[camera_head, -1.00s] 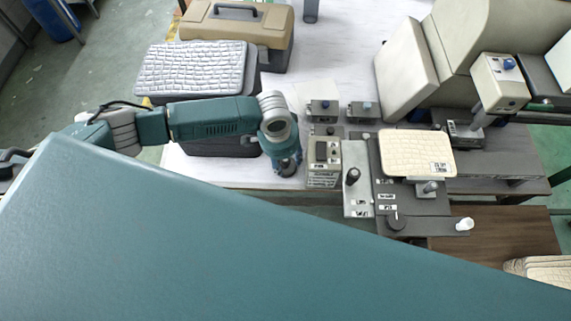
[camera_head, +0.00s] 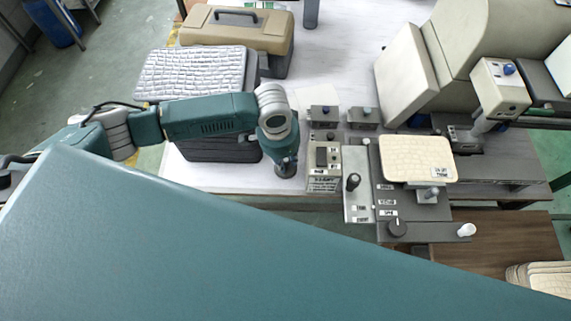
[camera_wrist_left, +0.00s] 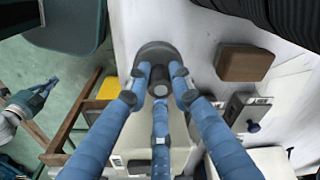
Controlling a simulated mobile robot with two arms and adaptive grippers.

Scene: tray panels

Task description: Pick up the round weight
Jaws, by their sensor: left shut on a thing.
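The round weight (camera_wrist_left: 154,52) is a dark grey disc with a dark knob on top. In the left wrist view it sits at the top middle, on the white table top. My left gripper (camera_wrist_left: 159,85) has blue fingers closed around the knob. In the head view my left gripper (camera_head: 286,168) points down at the table's front edge, left of the control boxes. The weight is hidden there behind the gripper and wrist. Another blue-fingered gripper, my right one (camera_wrist_left: 38,92), shows small at the left of the wrist view; its finger state is unclear.
A grey case with a textured silver top (camera_head: 195,72) and a tan toolbox (camera_head: 238,37) stand behind my left arm. Small control boxes (camera_head: 325,158) and a cream panel (camera_head: 417,155) are to the right.

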